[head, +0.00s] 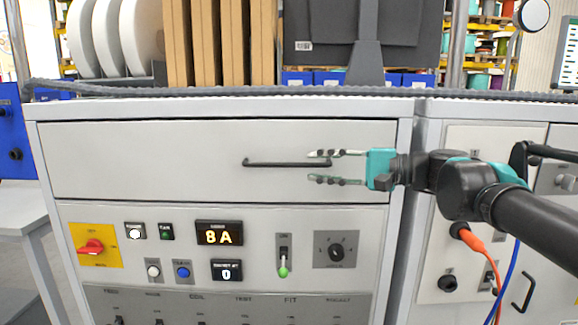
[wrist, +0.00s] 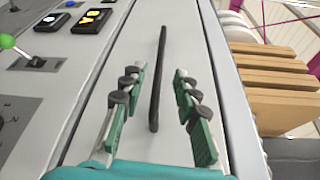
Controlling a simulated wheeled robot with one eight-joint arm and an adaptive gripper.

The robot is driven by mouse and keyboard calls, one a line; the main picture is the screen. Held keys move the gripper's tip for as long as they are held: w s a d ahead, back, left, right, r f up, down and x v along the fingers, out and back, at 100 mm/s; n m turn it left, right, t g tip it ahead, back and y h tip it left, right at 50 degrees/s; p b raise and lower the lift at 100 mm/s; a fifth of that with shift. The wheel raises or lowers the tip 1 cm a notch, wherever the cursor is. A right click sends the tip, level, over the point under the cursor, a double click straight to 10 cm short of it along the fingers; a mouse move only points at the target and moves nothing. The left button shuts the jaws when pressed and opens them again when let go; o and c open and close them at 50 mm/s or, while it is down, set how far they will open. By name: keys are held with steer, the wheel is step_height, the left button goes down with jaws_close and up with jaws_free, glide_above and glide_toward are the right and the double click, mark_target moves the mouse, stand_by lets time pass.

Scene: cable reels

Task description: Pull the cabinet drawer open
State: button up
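The cabinet drawer (head: 150,160) is a wide light-grey front below the cabinet top, and it looks closed. Its black bar handle (head: 285,163) runs horizontally right of the drawer's middle. My gripper (head: 318,167) is at the handle's right end, with its fingers pointing left. In the wrist view my gripper (wrist: 158,105) is open, and the handle (wrist: 158,80) runs lengthwise between the two teal fingers. A gap shows on both sides, so neither finger appears to touch it. How deep the fingers reach past the handle is hard to tell.
Below the drawer is a control panel with a red rotary switch (head: 90,247), displays (head: 219,233) and a green-tipped lever (head: 283,262). A monitor (head: 365,40) and brown boards (head: 220,45) stand on top. Orange and blue cables (head: 497,265) hang at the right cabinet.

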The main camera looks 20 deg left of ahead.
mark_target(294, 165)
steer(key=shift+w+a+f, duration=0.1)
steer(key=shift+w+a, duration=0.1)
steer(key=shift+a, duration=1.15)
steer(key=shift+w+a+f, duration=0.1)
steer(key=shift+w+a, duration=0.15)
steer(key=shift+a, duration=1.1)
steer(key=shift+w+a+f, duration=0.1)
steer(key=shift+w+a, duration=0.1)
steer(key=shift+a, duration=1.15)
steer(key=shift+c, duration=0.5)
jaws_close()
